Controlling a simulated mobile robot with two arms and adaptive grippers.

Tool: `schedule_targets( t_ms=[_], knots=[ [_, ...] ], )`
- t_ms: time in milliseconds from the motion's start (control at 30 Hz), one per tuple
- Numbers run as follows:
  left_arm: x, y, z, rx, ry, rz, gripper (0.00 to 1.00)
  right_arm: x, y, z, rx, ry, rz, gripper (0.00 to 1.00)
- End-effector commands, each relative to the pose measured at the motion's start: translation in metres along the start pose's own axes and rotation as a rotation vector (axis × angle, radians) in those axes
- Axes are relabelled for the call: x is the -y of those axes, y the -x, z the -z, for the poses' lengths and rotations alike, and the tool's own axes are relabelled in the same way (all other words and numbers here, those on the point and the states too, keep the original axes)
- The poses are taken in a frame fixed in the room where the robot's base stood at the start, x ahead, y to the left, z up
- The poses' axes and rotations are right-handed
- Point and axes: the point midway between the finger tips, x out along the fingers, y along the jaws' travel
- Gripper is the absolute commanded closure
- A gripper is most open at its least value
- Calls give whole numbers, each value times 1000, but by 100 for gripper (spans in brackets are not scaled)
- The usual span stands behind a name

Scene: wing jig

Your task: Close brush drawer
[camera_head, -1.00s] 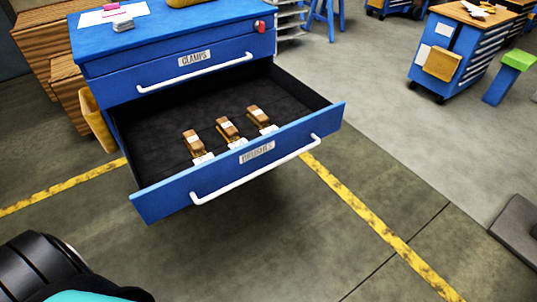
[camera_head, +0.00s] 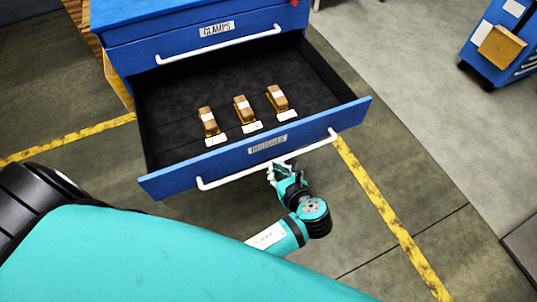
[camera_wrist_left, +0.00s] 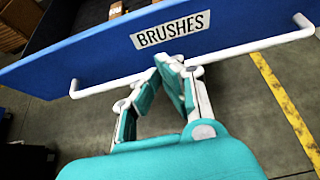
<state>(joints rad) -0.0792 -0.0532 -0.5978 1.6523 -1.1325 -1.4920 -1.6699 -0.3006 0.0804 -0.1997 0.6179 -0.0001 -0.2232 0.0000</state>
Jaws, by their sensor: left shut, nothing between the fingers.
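The brush drawer (camera_head: 161,184) is pulled well out of the blue cabinet, with its blue front labelled BRUSHES. Several wooden-handled brushes, three in view (camera_head: 243,109), lie on its dark floor. A white bar handle (camera_head: 225,182) runs along the drawer front. It also shows in the left wrist view (camera_wrist_left: 240,47). My left gripper (camera_head: 273,173) is shut and empty, close at the middle of the handle. In the left wrist view its fingertips (camera_wrist_left: 166,62) overlap the handle bar below the label; whether they touch it I cannot tell. My right gripper is not in view.
The CLAMPS drawer (camera_head: 130,56) above is shut. A second blue cart (camera_head: 487,64) stands at the upper right. Yellow floor lines (camera_head: 390,221) run either side of the cabinet, and the floor in front is clear.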

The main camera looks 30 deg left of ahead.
Motion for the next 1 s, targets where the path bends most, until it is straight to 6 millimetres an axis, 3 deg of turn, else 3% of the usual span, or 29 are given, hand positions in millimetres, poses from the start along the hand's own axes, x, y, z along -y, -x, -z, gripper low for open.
schedule_targets(
  t_ms=[200,500,700,1000],
  knots=[
    [-1,-37,0,2,-3,-3,100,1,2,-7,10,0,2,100],
    [0,-84,2,-2,0,-1,100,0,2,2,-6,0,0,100],
    [-1,-95,2,-4,0,0,100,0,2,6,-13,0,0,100],
    [-1,-96,2,-4,1,0,100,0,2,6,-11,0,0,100]
  ],
)
